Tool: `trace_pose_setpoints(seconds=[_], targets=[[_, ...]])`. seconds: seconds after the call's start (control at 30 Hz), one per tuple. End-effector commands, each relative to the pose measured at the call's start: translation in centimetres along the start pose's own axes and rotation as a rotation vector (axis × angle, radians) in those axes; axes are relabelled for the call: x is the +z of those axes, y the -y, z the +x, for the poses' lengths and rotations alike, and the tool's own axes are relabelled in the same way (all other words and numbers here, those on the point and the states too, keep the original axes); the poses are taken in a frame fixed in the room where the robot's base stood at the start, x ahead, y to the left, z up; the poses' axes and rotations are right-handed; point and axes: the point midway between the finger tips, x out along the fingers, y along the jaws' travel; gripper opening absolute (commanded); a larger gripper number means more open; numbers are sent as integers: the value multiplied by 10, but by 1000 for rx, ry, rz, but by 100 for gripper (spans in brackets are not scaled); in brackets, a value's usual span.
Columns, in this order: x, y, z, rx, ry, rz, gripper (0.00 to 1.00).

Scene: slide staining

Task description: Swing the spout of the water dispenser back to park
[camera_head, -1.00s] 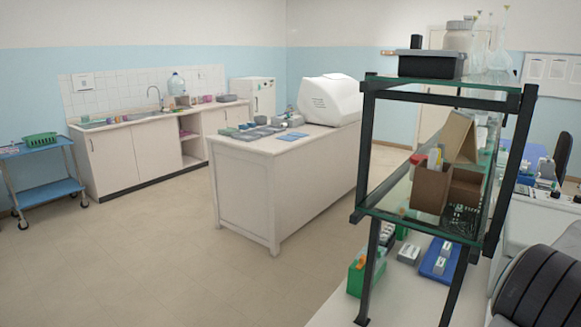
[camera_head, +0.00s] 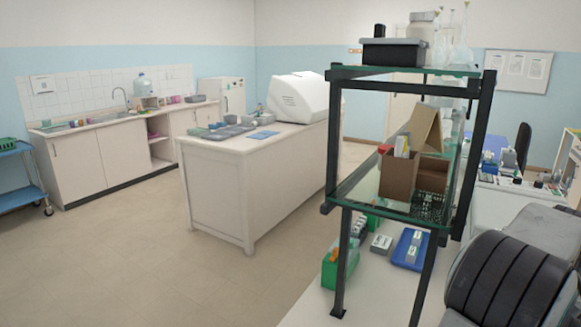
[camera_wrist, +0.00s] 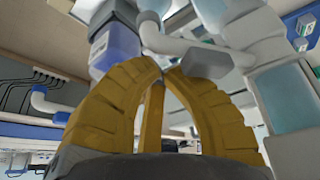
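A white elbow pipe with a blue end (camera_wrist: 48,108) is at the left. Either could be a spout; I cannot tell which belongs to the water dispenser. A translucent blue-grey container (camera_wrist: 116,45) stands behind the left finger. My gripper is not in the head view.
A glass shelf rack (camera_head: 340,190) with boxes and flasks stands at the right of the head view. A white-topped island (camera_head: 215,149) is in the middle. A sink counter (camera_head: 100,123) with a large water bottle (camera_head: 143,85) is at the back left.

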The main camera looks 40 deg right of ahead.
Motion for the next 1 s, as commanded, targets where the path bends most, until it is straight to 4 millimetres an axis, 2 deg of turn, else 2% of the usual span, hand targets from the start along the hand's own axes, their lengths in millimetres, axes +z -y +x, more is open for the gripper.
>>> trace_pose_setpoints(seconds=[0.57,1.0], targets=[[6,0,-2,0,1,0,0],[24,5,-10,-3,0,0,0]])
